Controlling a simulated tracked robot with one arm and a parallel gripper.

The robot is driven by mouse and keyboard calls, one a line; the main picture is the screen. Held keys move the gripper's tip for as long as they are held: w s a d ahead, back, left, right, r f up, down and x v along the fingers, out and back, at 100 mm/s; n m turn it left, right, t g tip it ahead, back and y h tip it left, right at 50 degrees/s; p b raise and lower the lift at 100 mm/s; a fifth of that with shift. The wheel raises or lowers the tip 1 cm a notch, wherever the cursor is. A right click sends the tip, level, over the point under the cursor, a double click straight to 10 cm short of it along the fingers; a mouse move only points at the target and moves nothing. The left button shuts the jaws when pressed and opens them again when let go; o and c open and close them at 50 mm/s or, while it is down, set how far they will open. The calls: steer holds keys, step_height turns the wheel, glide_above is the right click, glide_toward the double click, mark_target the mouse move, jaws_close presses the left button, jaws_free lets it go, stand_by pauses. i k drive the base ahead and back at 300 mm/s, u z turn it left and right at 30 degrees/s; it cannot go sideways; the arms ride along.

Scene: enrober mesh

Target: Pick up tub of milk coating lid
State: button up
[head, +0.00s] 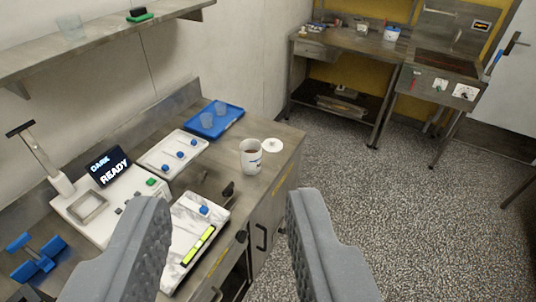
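A white round lid (273,145) with a small dark mark at its centre lies flat on the steel counter, near the counter's right end. A white tub (250,160) with brown contents and a small dark label stands upright and uncovered just left of the lid. My gripper (226,202) is open, with its two grey padded fingers wide apart in the foreground. Nothing is between the fingertips, and they are apart from the lid and the tub, which lie beyond them.
A blue tray (213,129) with clear cups and a white tray (158,162) with blue knobs sit left of the tub. A marble slab (184,228) with a yellow-green level and a machine (70,212) reading "DARK READY" are nearer. Open speckled floor (400,200) lies right.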

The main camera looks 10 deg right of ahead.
mark_target(272, 145)
steer(key=u, duration=0.25)
steer(key=k, duration=0.25)
steer(key=z, duration=0.95)
steer(key=i, duration=1.3)
steer(key=u, duration=0.25)
steer(key=i, duration=1.35)
steer(key=u, duration=0.85)
